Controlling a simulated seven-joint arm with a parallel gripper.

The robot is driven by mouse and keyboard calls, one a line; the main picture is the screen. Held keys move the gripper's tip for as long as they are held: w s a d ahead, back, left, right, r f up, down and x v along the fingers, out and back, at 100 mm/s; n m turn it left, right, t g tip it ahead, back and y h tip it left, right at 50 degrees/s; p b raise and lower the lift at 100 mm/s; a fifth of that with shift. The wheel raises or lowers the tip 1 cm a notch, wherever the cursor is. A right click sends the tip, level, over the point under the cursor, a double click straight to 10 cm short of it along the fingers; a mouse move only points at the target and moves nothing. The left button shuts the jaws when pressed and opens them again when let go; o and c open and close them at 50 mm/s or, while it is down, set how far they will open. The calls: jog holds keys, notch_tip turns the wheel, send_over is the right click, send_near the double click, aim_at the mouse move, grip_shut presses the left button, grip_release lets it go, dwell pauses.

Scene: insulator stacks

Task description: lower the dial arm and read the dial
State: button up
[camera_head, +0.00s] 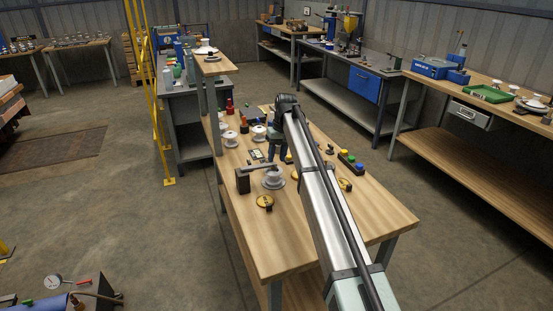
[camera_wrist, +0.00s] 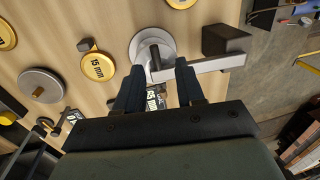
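In the wrist view, a pale grey bar (camera_wrist: 215,65), which looks like the dial arm, runs left from a dark block (camera_wrist: 226,38). Its left end, with a small dark post, lies over a white round insulator piece (camera_wrist: 142,44). In the head view, the dark block (camera_head: 242,181) and the white insulator (camera_head: 273,177) stand on the wooden bench. My gripper (camera_wrist: 157,78) has its two dark fingers apart near the bar's left end; it also shows in the head view (camera_head: 279,158). I cannot tell whether a finger touches the bar. No readable dial face shows at the bar.
A gold disc marked 15 mm (camera_wrist: 98,66) and a grey disc (camera_wrist: 41,86) lie left of my fingers. More white insulators (camera_head: 230,138) and a strip of coloured buttons (camera_head: 351,161) stand on the bench (camera_head: 300,240). The bench's near end is clear.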

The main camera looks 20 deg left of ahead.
notch_tip(320, 180, up, 12)
jog(key=w+d, duration=0.1)
jog(key=shift+w+d, duration=0.2)
dwell(0.5)
